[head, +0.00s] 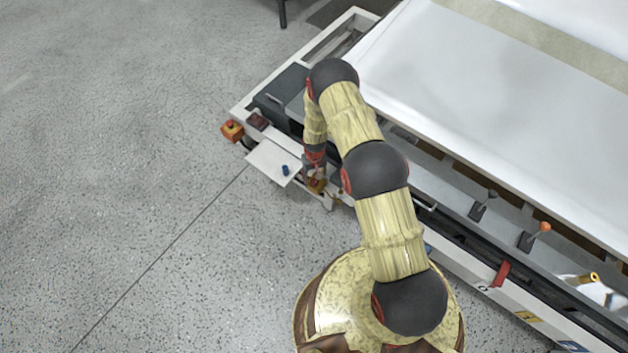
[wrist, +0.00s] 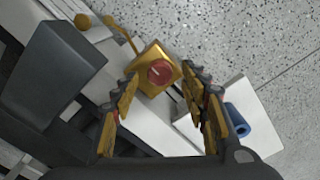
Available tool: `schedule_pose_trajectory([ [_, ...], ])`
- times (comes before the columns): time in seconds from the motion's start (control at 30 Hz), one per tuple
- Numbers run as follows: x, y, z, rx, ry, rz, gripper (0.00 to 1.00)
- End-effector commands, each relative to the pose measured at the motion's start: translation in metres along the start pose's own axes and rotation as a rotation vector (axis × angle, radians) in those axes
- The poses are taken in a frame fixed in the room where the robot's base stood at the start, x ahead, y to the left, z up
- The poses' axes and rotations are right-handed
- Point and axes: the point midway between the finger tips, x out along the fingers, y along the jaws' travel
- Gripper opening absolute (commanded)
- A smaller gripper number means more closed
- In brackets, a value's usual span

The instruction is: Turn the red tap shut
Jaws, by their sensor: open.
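The red tap appears as a round red knob (wrist: 160,72) with a pale line across it, set on a yellow box (wrist: 146,57) in the wrist view. In the head view the box (head: 316,186) shows small at the machine's near edge, partly covered by my wrist. My gripper (wrist: 163,76) is open, its two yellow fingers reaching toward the box. The knob lies between the fingertips in the wrist picture; I cannot tell whether they touch it. In the head view my gripper (head: 315,171) is small and its fingers are hard to make out.
A white plate (head: 263,158) with a blue cylinder (head: 285,170) is beside my gripper. A red lever (head: 501,273) and an orange-knobbed lever (head: 541,230) are to the right. The left floor is clear.

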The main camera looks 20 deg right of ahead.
Motion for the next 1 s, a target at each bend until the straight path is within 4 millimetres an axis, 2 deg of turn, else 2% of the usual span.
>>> schedule_pose_trajectory([
  [0.03, 0.008, 0.0, -0.001, 0.0, 0.001, 0.0, 0.45],
  [0.17, 0.017, 0.0, 0.0, 0.0, 0.001, 0.0, 0.45],
  [0.5, 0.019, 0.0, 0.0, 0.0, 0.001, 0.0, 0.44],
  [1.0, 0.019, 0.0, 0.0, 0.0, 0.001, 0.0, 0.16],
])
